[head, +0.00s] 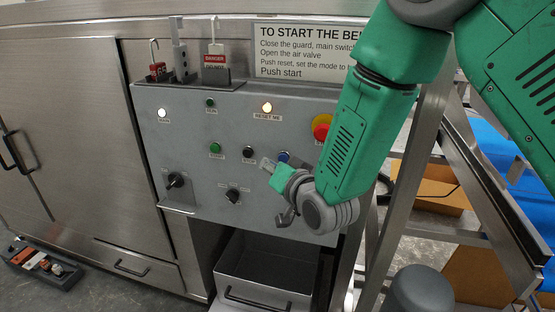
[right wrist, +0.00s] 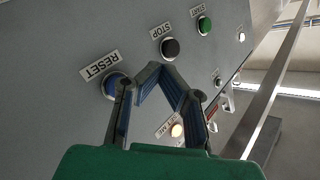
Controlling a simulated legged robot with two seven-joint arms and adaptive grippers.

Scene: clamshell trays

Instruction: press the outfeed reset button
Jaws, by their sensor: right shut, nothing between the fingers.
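The blue reset button (head: 283,156) is on the right part of the grey control panel, below the lit amber "RESET ME" lamp (head: 267,107). In the right wrist view the button (right wrist: 115,86) has a "RESET" label above it and is partly hidden by a finger. My right gripper (head: 267,164) is shut and empty in front of the panel, just left of and slightly below the button. In the right wrist view its fingertips (right wrist: 160,70) meet beside the button, towards the black stop button (right wrist: 170,48). I cannot tell if they touch anything. My left gripper is not in view.
A green start button (head: 215,148) and two black rotary knobs (head: 174,180) are on the panel's left. A red emergency stop (head: 321,131) on yellow is at its right edge, close to my arm. An open drawer (head: 265,270) lies below. A metal frame stands right.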

